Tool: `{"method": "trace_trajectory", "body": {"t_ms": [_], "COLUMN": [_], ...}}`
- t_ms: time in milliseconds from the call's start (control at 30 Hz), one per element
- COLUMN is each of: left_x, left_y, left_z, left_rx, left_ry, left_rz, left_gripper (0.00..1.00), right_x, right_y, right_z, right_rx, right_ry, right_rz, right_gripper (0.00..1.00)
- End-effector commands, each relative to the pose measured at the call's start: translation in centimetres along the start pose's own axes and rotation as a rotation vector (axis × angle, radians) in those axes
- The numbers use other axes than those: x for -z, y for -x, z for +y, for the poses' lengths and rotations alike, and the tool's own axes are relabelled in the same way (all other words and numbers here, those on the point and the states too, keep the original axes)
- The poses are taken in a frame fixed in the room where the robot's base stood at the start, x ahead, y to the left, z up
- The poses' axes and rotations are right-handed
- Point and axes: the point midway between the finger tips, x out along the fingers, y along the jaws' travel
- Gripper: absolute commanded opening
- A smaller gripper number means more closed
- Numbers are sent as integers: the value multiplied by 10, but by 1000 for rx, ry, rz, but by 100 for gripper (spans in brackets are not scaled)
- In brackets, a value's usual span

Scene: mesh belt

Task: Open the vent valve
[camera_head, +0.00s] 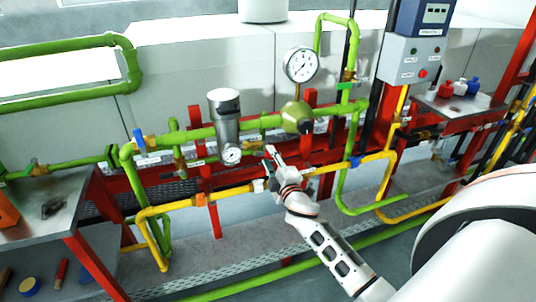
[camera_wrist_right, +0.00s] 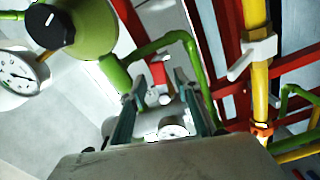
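No label in these views marks the vent valve, so I cannot tell which fitting it is. My right gripper (camera_head: 271,165) is in front of the pipes, right of the grey cylinder (camera_head: 226,120) and above the yellow pipe (camera_head: 232,193). In the right wrist view its two fingers (camera_wrist_right: 160,105) stand apart with a gap between them. A small red part (camera_wrist_right: 158,72) and a small dial (camera_wrist_right: 172,130) show beyond that gap. A white lever handle (camera_wrist_right: 252,57) sits on the yellow pipe to the right, apart from the fingers. My left gripper is not in view.
A large pressure gauge (camera_head: 301,65) stands above a round green body (camera_head: 297,117). A blue valve handle (camera_head: 139,139) is on the left green pipe. Red uprights (camera_head: 205,170) stand among the pipes. A grey control box (camera_head: 409,61) is at upper right.

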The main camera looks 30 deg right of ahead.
Motion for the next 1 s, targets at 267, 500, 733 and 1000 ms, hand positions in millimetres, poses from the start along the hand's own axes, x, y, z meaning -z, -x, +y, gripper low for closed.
{"method": "trace_trajectory", "body": {"t_ms": [267, 500, 733, 1000], "left_x": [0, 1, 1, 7], "left_y": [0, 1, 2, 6], "left_z": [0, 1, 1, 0], "left_rx": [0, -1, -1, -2], "left_ry": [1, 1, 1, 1], "left_rz": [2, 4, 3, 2], "left_gripper": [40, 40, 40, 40], "right_x": [0, 0, 0, 0], "right_y": [-26, -28, -28, -28], "right_z": [0, 0, 0, 7], "right_rx": [1, 1, 1, 1], "right_ry": [-2, -2, -2, 121], "right_rz": [1, 1, 1, 0], "right_gripper": [32, 32, 0, 0]}}
